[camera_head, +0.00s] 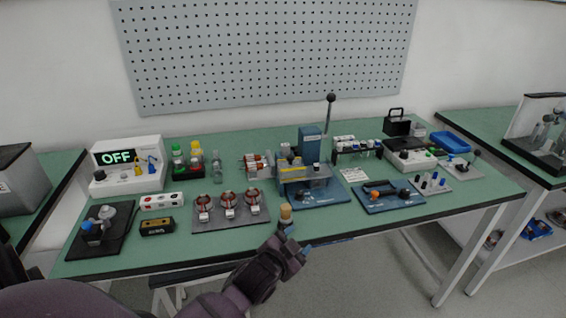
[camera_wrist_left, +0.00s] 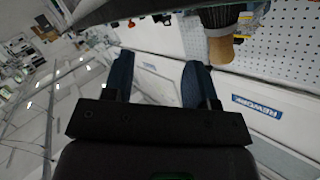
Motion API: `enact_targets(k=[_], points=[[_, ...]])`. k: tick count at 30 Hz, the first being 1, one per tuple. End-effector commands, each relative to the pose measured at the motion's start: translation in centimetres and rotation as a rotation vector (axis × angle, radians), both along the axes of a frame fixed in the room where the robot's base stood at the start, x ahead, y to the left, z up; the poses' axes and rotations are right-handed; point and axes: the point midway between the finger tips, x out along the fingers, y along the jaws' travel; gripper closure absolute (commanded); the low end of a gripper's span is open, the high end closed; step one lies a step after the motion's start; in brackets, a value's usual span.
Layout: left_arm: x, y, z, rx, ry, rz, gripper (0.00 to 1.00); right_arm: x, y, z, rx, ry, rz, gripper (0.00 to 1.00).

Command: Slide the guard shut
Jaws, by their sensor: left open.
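The press (camera_head: 309,146) is blue, with a tall lever and black knob, and stands mid-table on a blue base plate. A see-through guard with a yellow edge (camera_head: 292,174) appears to sit at the front left of the press. How far it is slid is too small to tell. My left gripper (camera_head: 298,240) is open and empty, in front of the table's front edge and below the press, apart from the guard. Its two blue fingers also show spread in the left wrist view (camera_wrist_left: 157,80). My right gripper is not in view.
A wooden-handled brush-like item (camera_head: 285,213) stands at the table's front edge, close to my left gripper; it also shows in the left wrist view (camera_wrist_left: 220,45). A dark tray of copper-wound stators (camera_head: 230,217) lies left of the press. A blue tray (camera_head: 388,204) lies to its right.

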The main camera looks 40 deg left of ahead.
Motion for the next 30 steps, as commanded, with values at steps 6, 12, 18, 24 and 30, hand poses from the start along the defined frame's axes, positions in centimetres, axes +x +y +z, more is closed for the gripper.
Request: enact_targets(k=[6,12,18,24,30], points=[[5.4,1.2,5.5,0.356,-0.059,-0.001,0.48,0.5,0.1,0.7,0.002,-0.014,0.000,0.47],[7.1,2.8,6.9,0.759,0.004,-0.002,0.48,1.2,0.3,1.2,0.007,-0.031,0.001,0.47],[8.7,4.5,8.6,1.153,0.099,-0.003,0.48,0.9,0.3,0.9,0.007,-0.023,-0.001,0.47],[10.1,6.3,10.6,1.551,0.235,-0.007,0.48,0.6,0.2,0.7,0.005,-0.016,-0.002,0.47],[11.5,8.2,13.1,1.961,0.438,-0.025,0.48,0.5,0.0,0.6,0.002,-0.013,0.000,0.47]])
